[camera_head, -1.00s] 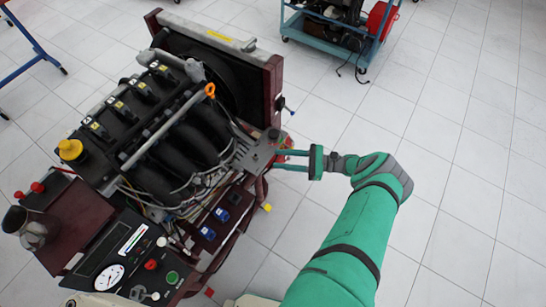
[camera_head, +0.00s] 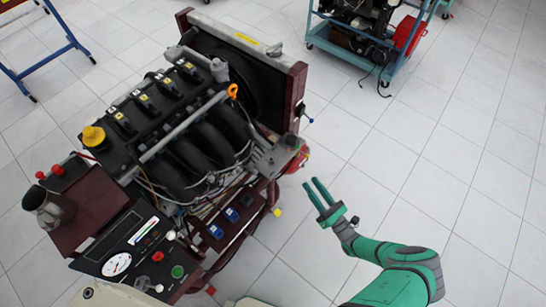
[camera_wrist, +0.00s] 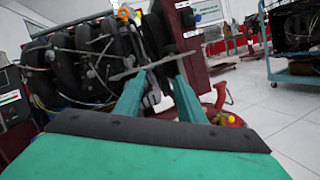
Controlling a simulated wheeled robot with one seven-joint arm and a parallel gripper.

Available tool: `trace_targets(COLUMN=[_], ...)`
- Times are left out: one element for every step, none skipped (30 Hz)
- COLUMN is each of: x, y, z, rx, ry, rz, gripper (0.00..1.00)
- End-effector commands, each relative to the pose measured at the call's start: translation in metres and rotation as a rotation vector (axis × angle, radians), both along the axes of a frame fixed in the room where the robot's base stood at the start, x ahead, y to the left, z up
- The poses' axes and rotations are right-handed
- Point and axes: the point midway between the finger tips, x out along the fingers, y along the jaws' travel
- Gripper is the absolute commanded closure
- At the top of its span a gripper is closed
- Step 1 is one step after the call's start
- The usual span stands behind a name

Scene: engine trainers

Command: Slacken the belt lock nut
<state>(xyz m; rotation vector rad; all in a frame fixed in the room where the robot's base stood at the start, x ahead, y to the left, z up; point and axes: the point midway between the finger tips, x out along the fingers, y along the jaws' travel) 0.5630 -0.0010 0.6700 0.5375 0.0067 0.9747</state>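The engine trainer (camera_head: 190,140) stands left of centre in the head view, with black intake pipes and a grey metal plate (camera_head: 270,160) at its right side. The belt lock nut cannot be made out in either view. My gripper (camera_head: 311,183) is off the trainer's right side, apart from the plate in the head view, with its fingers pointing up and left. Its two green fingers are spread with nothing between them. In the wrist view my gripper (camera_wrist: 160,78) points at the trainer, and the plate (camera_wrist: 150,67) shows beyond the fingertips.
A control panel (camera_head: 125,255) with a gauge and buttons is at the trainer's front. A red part (camera_head: 297,162) sits beside the plate. A blue cart (camera_head: 350,45) with another engine stands at the back. Tiled floor (camera_head: 440,150) on the right is clear.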

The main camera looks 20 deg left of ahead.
Motion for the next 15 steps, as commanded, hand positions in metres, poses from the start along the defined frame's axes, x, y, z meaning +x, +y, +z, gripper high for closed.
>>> trace_targets(x=[-0.007,-0.01,-0.013,-0.015,-0.017,-0.021,-0.023,-0.025,-0.028,-0.03,-0.032,-0.035,-0.036,-0.037,-0.039], y=[-0.008,-0.012,-0.018,-0.022,-0.026,-0.031,-0.034,-0.037,-0.041,-0.044,-0.046,-0.049,-0.051,-0.053,-0.054], z=[-0.007,-0.011,-0.015,-0.019,-0.022,-0.026,-0.029,-0.032,-0.036,-0.038,-0.041,-0.044,-0.046,-0.047,-0.049], rx=[0.059,0.092,0.138,0.173,0.209,0.258,0.296,0.335,0.39,0.432,0.474,0.531,0.578,0.624,0.687], ry=[0.052,0.083,0.122,0.153,0.183,0.223,0.252,0.28,0.32,0.347,0.375,0.411,0.437,0.464,0.498], rz=[-0.089,-0.139,-0.204,-0.253,-0.301,-0.363,-0.407,-0.451,-0.51,-0.552,-0.592,-0.644,-0.683,-0.72,-0.765], gripper=[0.64,0.64,0.64,0.64,0.64,0.64,0.64,0.64,0.64,0.64,0.64,0.64,0.64,0.64,0.64])
